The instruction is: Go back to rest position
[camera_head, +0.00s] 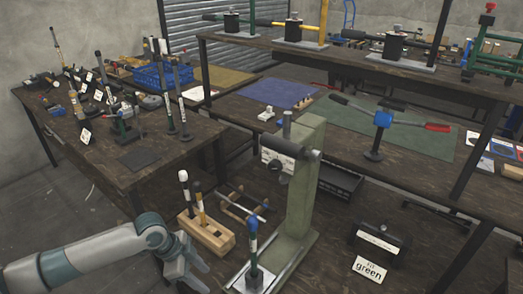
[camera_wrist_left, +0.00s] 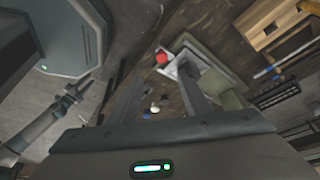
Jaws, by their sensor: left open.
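My left gripper (camera_head: 188,264) is at the lower left in the head view, low beside the workbench, with its fingers apart and nothing between them. In the left wrist view its two dark fingers (camera_wrist_left: 158,92) are spread, with a dark gap between them. The green rivet press (camera_head: 303,190) stands to its right, apart from it. A grey jointed limb (camera_wrist_left: 40,125) at the left of the wrist view looks like my other arm; its end is too small to read. My right gripper does not show in the head view.
A wooden block (camera_head: 206,236) with upright handled tools stands just right of my left gripper. A side table (camera_head: 110,165) holds several tools and a blue crate (camera_head: 163,75). Bare floor shows at left.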

